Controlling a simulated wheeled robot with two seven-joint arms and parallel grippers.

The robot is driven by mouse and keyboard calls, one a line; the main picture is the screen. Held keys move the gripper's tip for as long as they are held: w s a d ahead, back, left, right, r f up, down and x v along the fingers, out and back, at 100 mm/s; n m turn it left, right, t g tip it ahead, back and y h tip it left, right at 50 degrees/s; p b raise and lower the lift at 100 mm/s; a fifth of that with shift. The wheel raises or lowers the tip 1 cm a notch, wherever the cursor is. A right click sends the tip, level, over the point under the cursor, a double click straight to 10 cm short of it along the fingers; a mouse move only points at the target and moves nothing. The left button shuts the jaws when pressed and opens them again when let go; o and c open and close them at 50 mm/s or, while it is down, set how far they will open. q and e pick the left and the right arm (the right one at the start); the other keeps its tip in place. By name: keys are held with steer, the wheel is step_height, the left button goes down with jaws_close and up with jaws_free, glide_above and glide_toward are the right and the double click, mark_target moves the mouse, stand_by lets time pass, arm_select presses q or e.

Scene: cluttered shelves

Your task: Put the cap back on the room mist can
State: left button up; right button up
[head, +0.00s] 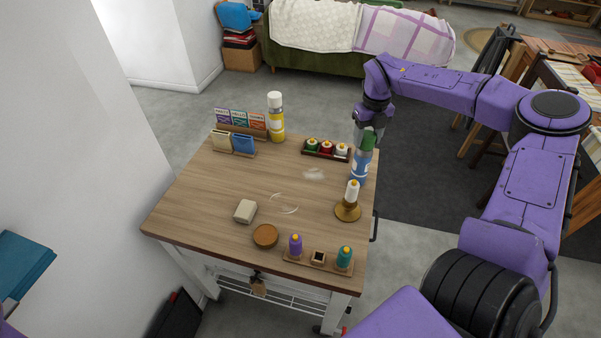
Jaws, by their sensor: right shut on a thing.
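A blue and white can (360,166), which looks like the room mist can, stands upright near the table's right edge. A green cap (368,141) is directly above its top, in line with it. My right gripper (370,130) reaches down from above and is shut on the green cap. From this view I cannot tell whether the cap is seated on the can or just above it; the gripper partly hides it. My left gripper is not in view.
A yellow can with a white cap (276,118) stands at the back. The table's middle (235,180) is mostly clear.

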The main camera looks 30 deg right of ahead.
mark_target(368, 134)
steer(key=shift+f, duration=0.2)
stand_by(0.7)
steer(key=o, duration=1.1)
step_height(368, 134, up, 10)
steer(key=b, duration=0.2)
steer(key=shift+r+b, duration=0.25)
steer(key=shift+b, duration=0.05)
steer(key=shift+f, duration=0.1)
